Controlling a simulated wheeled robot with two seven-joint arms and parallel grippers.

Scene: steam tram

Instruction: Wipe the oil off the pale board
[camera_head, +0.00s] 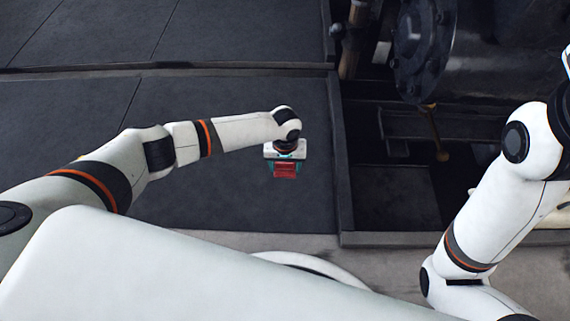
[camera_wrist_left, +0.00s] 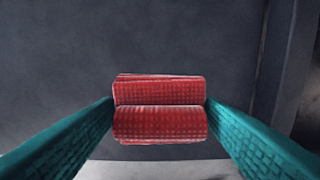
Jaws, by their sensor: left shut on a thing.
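My left gripper (camera_head: 285,160) hangs from the left arm over the dark floor, in the middle of the head view. It is shut on a folded red cloth (camera_head: 285,170). In the left wrist view the red cloth (camera_wrist_left: 160,108) shows as two rolled, textured layers between the teal fingers of the left gripper (camera_wrist_left: 160,112). No pale board and no oil show in either view. My right arm is at the right of the head view, but its gripper is not seen.
Dark floor panels (camera_head: 230,100) lie flat and clear around the left gripper. To the right, past a raised edge (camera_head: 338,160), stands dark machinery with a large round cylinder (camera_head: 420,45) and a brass-coloured rod (camera_head: 438,135). A grey strip of floor (camera_head: 390,262) runs along the near side.

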